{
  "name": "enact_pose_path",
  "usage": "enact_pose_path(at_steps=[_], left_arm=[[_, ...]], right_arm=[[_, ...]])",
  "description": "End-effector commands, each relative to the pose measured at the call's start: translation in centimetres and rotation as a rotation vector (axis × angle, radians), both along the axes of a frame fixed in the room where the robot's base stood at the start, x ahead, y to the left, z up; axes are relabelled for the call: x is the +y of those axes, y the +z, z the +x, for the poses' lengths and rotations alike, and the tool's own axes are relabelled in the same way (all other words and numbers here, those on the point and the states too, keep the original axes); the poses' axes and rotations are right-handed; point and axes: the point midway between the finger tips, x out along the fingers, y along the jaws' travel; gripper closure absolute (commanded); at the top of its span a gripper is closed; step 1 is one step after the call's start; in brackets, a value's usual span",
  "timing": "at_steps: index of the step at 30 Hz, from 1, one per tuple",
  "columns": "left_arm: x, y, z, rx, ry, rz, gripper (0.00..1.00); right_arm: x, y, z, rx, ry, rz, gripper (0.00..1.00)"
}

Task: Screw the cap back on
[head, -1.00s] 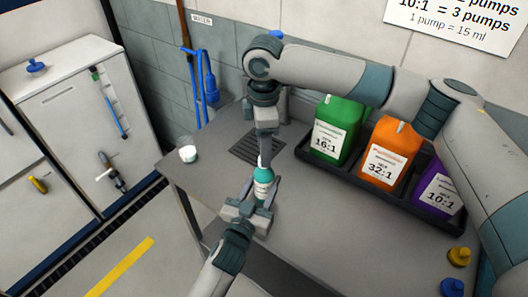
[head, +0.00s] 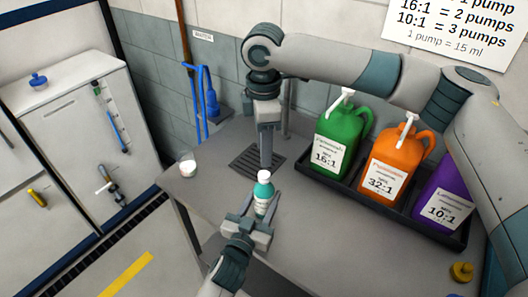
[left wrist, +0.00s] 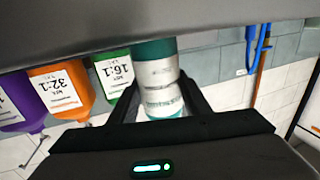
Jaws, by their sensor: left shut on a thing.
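A teal bottle (head: 263,195) with a white label and a white top (head: 265,176) is upright above the grey table in the head view. The white top looks like a cap on the bottle's neck; how tight it sits cannot be told. My left gripper (head: 258,215) is shut around the bottle's body from the front. In the left wrist view the bottle (left wrist: 157,75) shows between its two dark fingers, with the picture upside down. My right gripper (head: 266,163) points down right at the white top, seen edge-on. Whether its fingers touch the top or are closed is unclear.
Green (head: 338,140), orange (head: 392,165) and purple (head: 443,197) jugs stand in a dark tray at the right. A small clear cup with white contents (head: 188,166) stands at the table's left corner. A yellow pump-like piece (head: 461,271) is at lower right.

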Motion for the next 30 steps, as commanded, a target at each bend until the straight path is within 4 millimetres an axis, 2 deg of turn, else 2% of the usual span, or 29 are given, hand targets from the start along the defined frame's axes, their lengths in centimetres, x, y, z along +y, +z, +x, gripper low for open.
enact_pose_path(at_steps=[14, 20, 30], left_arm=[[0.0, 0.0, 0.0, 0.001, 0.000, 0.000, 1.00], [0.0, 0.0, 0.0, 0.001, 0.000, 0.000, 1.00], [0.0, 0.0, 0.0, 0.001, 0.000, 0.000, 1.00]], right_arm=[[0.0, -0.4, 0.0, 0.001, 0.001, 0.001, 0.61], [0.0, -2.1, 0.0, 0.003, 0.001, 0.000, 0.61], [0.0, -6.4, 0.0, 0.001, 0.000, 0.000, 0.61]])
